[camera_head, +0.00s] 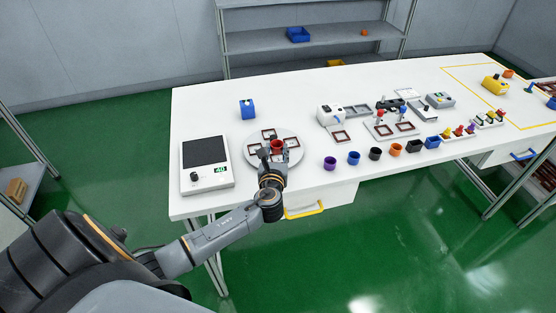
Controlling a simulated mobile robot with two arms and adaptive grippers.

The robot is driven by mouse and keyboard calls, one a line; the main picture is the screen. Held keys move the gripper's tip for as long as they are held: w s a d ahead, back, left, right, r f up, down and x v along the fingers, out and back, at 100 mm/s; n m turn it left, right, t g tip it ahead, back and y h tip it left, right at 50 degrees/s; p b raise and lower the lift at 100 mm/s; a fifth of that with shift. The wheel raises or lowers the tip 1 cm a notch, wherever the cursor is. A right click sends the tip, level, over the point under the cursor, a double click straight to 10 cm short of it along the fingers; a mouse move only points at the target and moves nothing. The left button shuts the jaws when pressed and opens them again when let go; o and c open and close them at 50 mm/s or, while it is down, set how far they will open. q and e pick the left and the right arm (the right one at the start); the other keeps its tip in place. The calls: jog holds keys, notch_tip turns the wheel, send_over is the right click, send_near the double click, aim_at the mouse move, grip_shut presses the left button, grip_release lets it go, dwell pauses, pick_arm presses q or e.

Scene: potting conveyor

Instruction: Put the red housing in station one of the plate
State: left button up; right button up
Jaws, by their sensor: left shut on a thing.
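The red housing (277,146) is a small red cup-like part over the round grey plate (249,166) on the white table. My left gripper (273,167) reaches in from the front and is shut on the red housing, which looks upright. The plate carries several dark-red square frames, one at its back (268,133) and one on its right (294,143). The gripper and the housing hide part of the plate's front and middle. I cannot tell whether the housing touches the plate or which station is number one. My right gripper is not in view.
A white device with a dark top (206,153) stands left of the plate, a blue block (247,109) behind it. Several cups, including a purple one (330,163), line the front edge on the right. A white device (329,114) and fixtures stand further back.

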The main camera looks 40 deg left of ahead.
aim_at(278, 160)
pick_arm(q)
jog(key=shift+w+d+f, duration=0.1)
jog(key=shift+f, duration=0.85)
jog(key=shift+w+d+f, duration=0.1)
jog(key=shift+f, duration=0.8)
jog(key=shift+f, duration=0.15)
jog(key=o, duration=0.8)
